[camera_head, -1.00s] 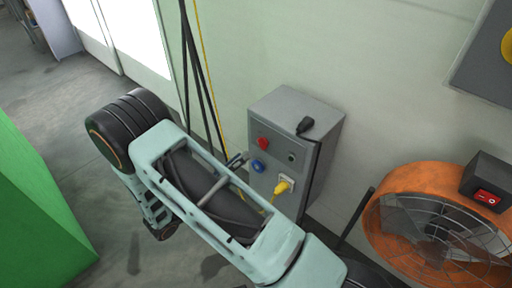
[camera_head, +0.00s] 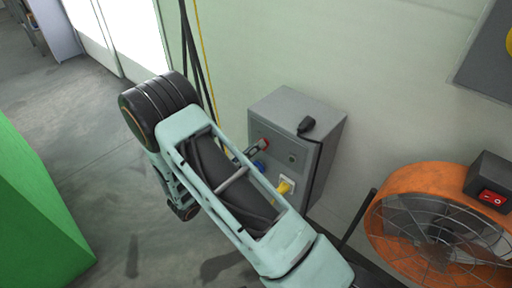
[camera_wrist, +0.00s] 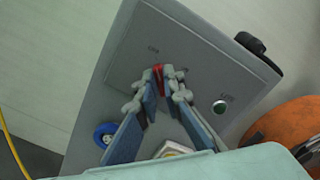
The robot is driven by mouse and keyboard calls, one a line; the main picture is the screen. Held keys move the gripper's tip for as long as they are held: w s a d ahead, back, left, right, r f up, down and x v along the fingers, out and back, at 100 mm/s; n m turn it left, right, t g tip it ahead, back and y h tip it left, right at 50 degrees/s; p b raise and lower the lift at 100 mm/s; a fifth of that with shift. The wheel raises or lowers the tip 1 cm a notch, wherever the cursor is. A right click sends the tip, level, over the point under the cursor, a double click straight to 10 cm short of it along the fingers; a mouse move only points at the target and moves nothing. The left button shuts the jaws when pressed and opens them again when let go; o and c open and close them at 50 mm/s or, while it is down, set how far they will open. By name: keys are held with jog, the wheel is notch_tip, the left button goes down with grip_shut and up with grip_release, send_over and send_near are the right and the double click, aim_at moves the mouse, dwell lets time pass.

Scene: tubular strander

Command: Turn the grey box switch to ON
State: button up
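The grey box (camera_head: 282,118) stands against the wall, with a red switch (camera_head: 265,143) on the upper left of its front face. In the wrist view the red switch (camera_wrist: 160,79) shows between my fingertips, closer to the left one. My gripper (camera_wrist: 165,83) is at the switch with its fingertips apart; a small gap shows beside the right one. Contact cannot be told. Small labels show above and right of the switch. My arm's links hide part of the box's lower left in the head view.
An orange fan (camera_head: 440,215) stands right. Cables hang at the left.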

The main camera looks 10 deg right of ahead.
jog(key=shift+m, duration=0.3)
grip_shut()
jog(key=shift+s+d+m+b, duration=0.15)
jog(key=shift+m+b, duration=0.8)
jog(key=shift+m, duration=3.35)
jog(key=shift+s+d+m+b, duration=0.15)
jog(key=shift+m+b, duration=0.75)
jog(key=shift+m, duration=3.4)
jog(key=shift+a, duration=0.1)
jog(key=o, duration=0.6)
grip_release()
jog(key=v, duration=1.2)
